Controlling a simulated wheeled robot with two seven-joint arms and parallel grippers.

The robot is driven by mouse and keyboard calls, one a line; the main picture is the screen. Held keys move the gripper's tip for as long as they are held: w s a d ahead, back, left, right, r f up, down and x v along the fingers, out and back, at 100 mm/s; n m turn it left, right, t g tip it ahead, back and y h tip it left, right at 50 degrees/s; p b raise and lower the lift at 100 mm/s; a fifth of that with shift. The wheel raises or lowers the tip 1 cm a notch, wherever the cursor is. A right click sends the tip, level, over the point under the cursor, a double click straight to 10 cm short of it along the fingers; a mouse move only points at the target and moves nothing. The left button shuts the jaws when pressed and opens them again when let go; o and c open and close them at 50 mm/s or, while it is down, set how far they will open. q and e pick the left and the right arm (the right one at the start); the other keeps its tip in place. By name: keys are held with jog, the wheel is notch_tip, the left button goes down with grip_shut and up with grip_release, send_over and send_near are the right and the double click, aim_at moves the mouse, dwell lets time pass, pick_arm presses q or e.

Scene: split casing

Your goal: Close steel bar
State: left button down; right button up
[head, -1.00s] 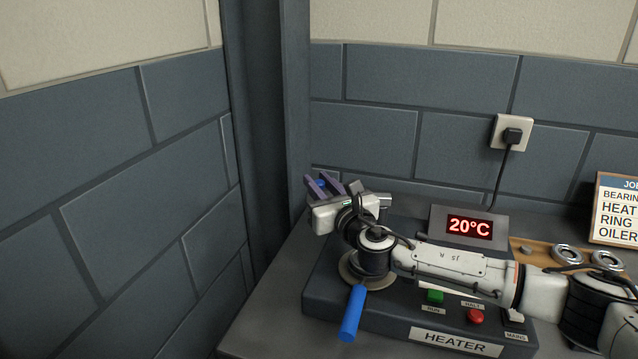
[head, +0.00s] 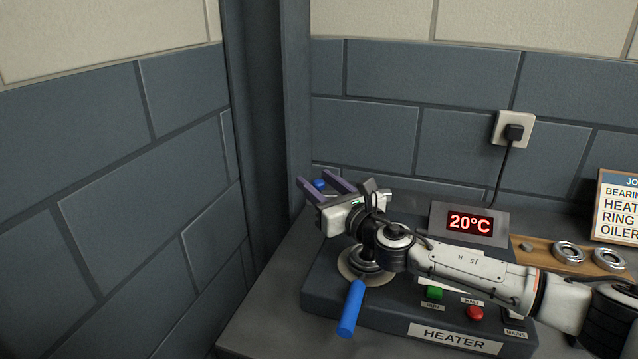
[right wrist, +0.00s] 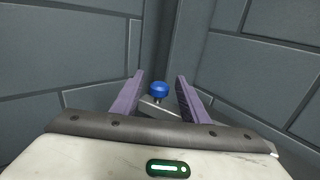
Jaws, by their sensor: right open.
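A blue knob (right wrist: 158,89) stands on the end of a light grey steel bar (right wrist: 158,108) in the right wrist view. In the head view the blue knob (head: 319,184) shows between the purple fingers of my right gripper (head: 316,180). My right gripper is open, with one finger on each side of the knob in the right wrist view (right wrist: 158,74). A gap shows on both sides, and I cannot tell whether the knob lies fully between the fingertips. My gripper and arm hide most of the bar in the head view. My left gripper is not in view.
The dark heater (head: 390,318) sits under my right arm, with a blue handle (head: 351,308), a green button (head: 434,292), a red button (head: 475,313) and a 20°C display (head: 470,223). Bearing rings (head: 569,252) lie on a wooden board at right. Walls stand close behind.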

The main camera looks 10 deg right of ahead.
notch_tip(320, 180, up, 9)
jog(key=shift+f+p, duration=0.15)
jog(key=shift+p, duration=1)
jog(key=shift+r, duration=0.65)
